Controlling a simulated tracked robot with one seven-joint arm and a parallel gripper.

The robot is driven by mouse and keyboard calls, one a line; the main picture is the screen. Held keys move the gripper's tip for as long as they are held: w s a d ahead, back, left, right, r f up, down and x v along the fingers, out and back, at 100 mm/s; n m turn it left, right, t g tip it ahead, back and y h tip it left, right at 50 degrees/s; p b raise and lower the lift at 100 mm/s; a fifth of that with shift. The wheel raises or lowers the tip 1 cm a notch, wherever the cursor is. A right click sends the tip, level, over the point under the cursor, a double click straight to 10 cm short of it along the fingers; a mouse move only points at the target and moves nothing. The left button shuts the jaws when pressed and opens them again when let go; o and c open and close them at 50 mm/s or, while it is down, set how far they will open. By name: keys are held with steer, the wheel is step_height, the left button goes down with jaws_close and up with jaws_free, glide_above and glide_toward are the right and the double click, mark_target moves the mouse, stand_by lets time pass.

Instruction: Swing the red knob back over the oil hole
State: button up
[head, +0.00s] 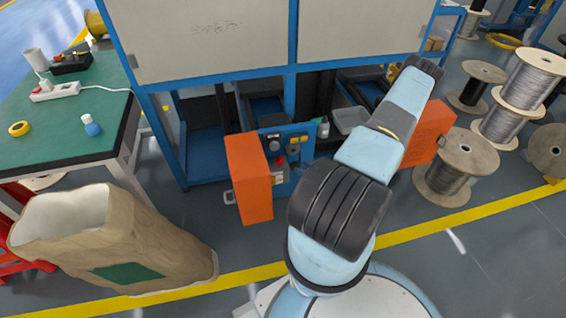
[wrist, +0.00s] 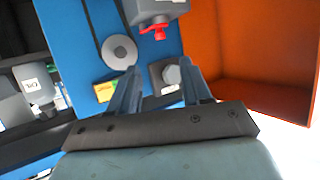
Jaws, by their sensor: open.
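The red knob (wrist: 158,31) shows at the top of the wrist view, against a grey block (wrist: 150,8) on a blue panel (wrist: 75,35). My gripper (wrist: 159,66) is open and empty, its two fingers apart and pointing toward the panel. The knob appears just beyond the gap between the fingertips, not between them; I cannot tell the depth. I cannot make out the oil hole.
An orange cover (wrist: 255,60) stands close at the right. In the head view, orange covers (head: 249,180) (head: 431,131) stand out from the blue-framed machine (head: 291,70).

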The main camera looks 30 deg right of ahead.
mark_target(279, 165)
steer(key=x, duration=1.3)
steer(key=shift+w+f, duration=0.15)
steer(key=shift+w, duration=0.15)
steer(key=shift+c, duration=0.2)
steer(key=c, duration=0.7)
steer(key=shift+o, duration=0.2)
steer(key=shift+w+a+m+t+h, duration=0.15)
steer(key=shift+a+m+h, duration=0.15)
steer(key=shift+m+h, duration=0.25)
steer(key=shift+w+a+m+t+h, duration=0.15)
steer(key=shift+a+m+h, duration=0.15)
steer(key=shift+m+h, duration=0.25)
steer(key=shift+w+a+m+h, duration=0.1)
steer(key=shift+a+m+h, duration=0.1)
steer(key=shift+m+h, duration=0.4)
steer(key=shift+w+a+m+h, duration=0.15)
steer(key=shift+m+h, duration=0.25)
steer(key=shift+h, duration=0.4)
steer(key=o, duration=0.7)
